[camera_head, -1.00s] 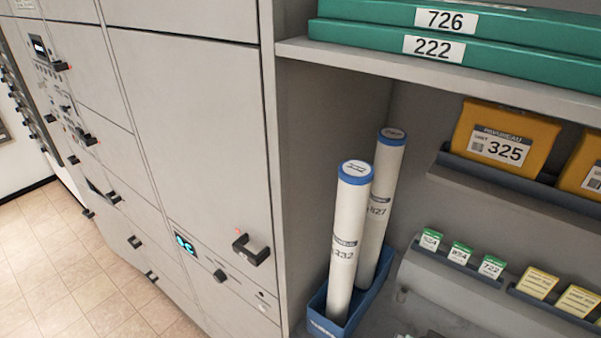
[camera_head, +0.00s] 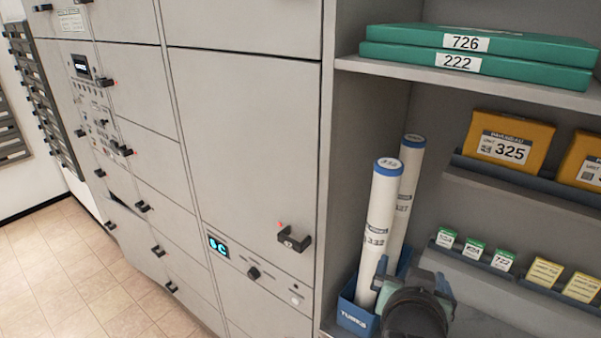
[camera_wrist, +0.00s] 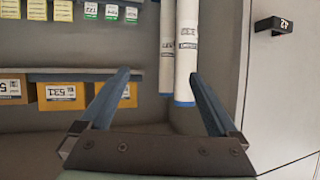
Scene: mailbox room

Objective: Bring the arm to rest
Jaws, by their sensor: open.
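My gripper (camera_wrist: 160,76) shows in the wrist view with its two blue fingers spread wide apart and nothing between the tips. That view is upside down. The two white tubes with blue caps (camera_wrist: 186,55) stand beyond the fingers, apart from them as far as I can tell. In the head view, part of my arm (camera_head: 416,308) shows at the bottom, in front of the blue tube bin. The front tube (camera_head: 379,225) and rear tube (camera_head: 410,165) stand upright, slightly leaning, in the blue bin (camera_head: 356,318).
Grey locker doors with black handles (camera_head: 295,238) fill the left and middle. Green boxes 726 and 222 (camera_head: 480,42) lie on the upper shelf (camera_head: 460,78). Yellow parcels (camera_head: 508,142) and small green and yellow cards (camera_head: 503,260) sit on racks at right. Tiled floor (camera_head: 75,270) is clear.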

